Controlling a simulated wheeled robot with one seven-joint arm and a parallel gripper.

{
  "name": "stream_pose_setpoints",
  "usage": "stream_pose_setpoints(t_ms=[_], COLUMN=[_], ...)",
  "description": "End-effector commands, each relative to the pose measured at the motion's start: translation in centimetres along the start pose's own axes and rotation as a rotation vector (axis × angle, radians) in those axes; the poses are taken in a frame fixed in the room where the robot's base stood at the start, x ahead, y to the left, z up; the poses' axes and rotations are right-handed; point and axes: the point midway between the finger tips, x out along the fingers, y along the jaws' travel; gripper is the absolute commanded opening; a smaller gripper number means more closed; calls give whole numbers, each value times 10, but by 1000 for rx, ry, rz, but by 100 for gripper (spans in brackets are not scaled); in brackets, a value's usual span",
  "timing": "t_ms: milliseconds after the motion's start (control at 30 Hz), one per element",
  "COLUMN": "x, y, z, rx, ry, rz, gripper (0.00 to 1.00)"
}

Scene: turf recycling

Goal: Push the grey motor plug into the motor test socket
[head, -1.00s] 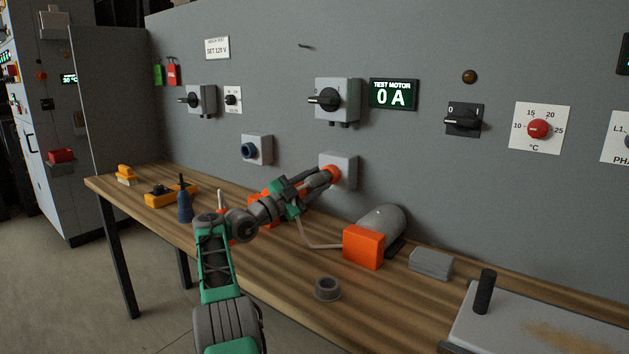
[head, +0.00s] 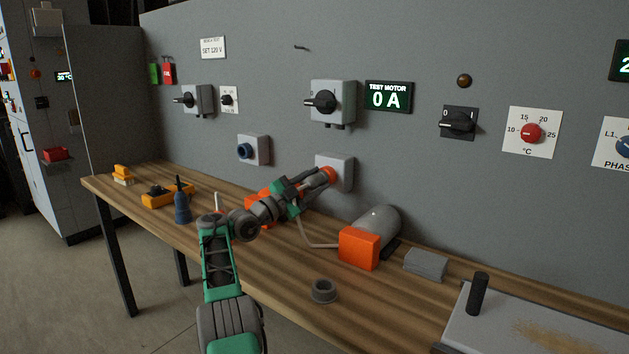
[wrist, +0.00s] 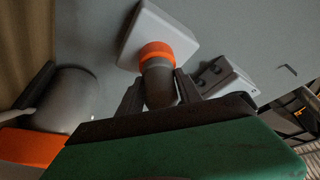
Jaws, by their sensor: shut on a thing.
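The motor test socket is an orange ring (wrist: 165,52) on a pale grey wall box (head: 345,170), below the TEST MOTOR display. My gripper (wrist: 158,83) is shut on the grey motor plug (wrist: 158,88), with one finger on each side of it. In the wrist view the plug's front end meets the orange ring, lined up with it. How deep it sits inside is hidden. In the head view the plug is mostly hidden by my gripper (head: 312,182). A pale cable (head: 304,232) runs from near my gripper down to the motor (head: 378,226) on the bench.
A blue socket (head: 245,151) is on the wall to the left. A switch box (head: 333,101) is above the orange socket. The wooden bench (head: 270,270) holds a grey ring (head: 324,290), a grey block (head: 426,264) and a blue bottle (head: 182,207).

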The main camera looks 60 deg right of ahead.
Motion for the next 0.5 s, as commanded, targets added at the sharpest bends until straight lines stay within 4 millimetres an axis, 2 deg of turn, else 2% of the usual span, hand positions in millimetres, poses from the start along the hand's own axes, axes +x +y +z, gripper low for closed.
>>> stream_pose_setpoints(t_ms=[100, 133, 400, 500], x=[2, 2, 2, 1], y=[-1, 0, 0, 0], z=[0, 0, 1, 1], rx=[1, 1, 0, 0], ry=[0, 0, 0, 0], rz=[0, -1, -1, 0], gripper=[0, 43, 65, 67])
